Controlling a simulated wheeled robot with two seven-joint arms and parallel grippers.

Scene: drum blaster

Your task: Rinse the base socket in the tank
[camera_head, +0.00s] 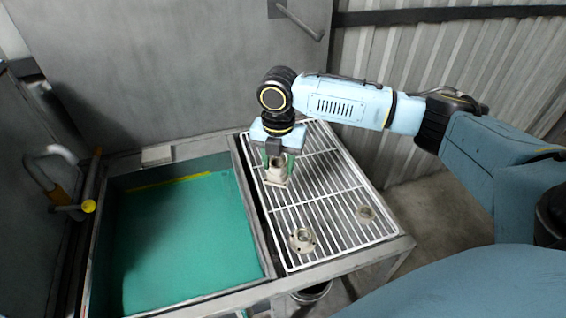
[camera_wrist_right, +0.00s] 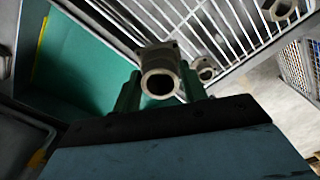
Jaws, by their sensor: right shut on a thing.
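My right gripper (camera_head: 278,163) is shut on a grey-beige metal socket (camera_head: 276,176), above the left back part of the white wire rack. In the right wrist view the socket (camera_wrist_right: 161,75) sits between the green fingers, its round opening facing the camera. The tank (camera_head: 180,240) holds green liquid and lies left of the rack; it also shows in the right wrist view (camera_wrist_right: 85,65). I cannot tell whether the socket touches the rack. My left gripper is not in view.
A yellow-tipped nozzle (camera_head: 88,206) stands at the tank's left edge. Grey walls close the back.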

